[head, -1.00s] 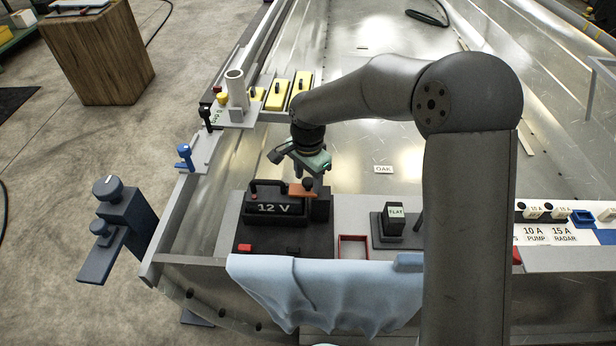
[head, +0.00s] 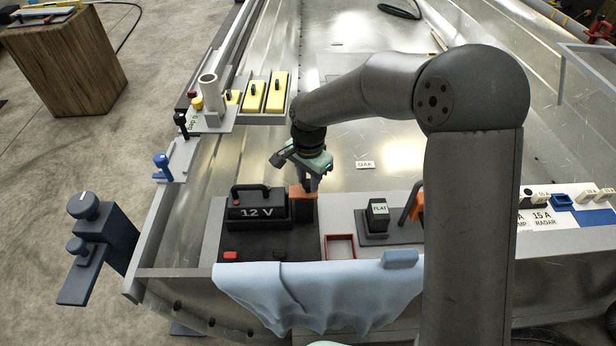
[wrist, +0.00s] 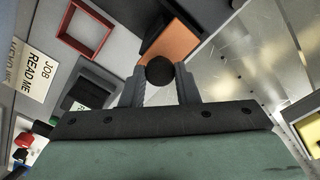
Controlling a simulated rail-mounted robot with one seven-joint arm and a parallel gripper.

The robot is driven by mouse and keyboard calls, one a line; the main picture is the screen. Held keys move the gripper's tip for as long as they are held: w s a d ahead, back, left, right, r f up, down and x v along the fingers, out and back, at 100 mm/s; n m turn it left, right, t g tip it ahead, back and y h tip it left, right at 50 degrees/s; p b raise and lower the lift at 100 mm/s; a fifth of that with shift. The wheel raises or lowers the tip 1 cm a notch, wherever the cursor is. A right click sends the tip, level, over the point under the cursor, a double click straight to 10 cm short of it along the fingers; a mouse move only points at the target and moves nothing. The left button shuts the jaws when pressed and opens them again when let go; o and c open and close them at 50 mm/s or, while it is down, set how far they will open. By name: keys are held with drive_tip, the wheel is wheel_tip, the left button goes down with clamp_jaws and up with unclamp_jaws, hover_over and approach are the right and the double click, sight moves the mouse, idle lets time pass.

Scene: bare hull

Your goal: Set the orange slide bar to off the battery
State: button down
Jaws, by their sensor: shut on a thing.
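The orange slide bar (head: 302,191) lies at the right end of the black battery (head: 258,212) marked 12 V, over a black block beside it. In the wrist view the bar is an orange plate (wrist: 178,42) with a round black knob (wrist: 159,70). My gripper (head: 307,186) reaches down from above, and its two fingers (wrist: 160,75) are shut on the knob. The gripper partly hides the bar's far end in the head view. I see no off mark on the battery.
A red frame (head: 340,246) and a black FLAT block (head: 377,212) stand to the right. A blue cloth (head: 315,290) hangs over the front edge. A small red piece (head: 230,255) sits before the battery. The metal hull floor behind is mostly clear.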

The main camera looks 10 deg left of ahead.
drive_tip(key=c, duration=1.1)
unclamp_jaws()
drive_tip(key=shift+w+d, duration=0.1)
drive_tip(key=shift+d, duration=0.2)
drive_tip(key=shift+a, duration=0.1)
drive_tip(key=shift+r, duration=0.3)
wheel_tip(320, 180, up, 17)
drive_tip(key=p, duration=0.3)
drive_tip(key=shift+f, duration=0.1)
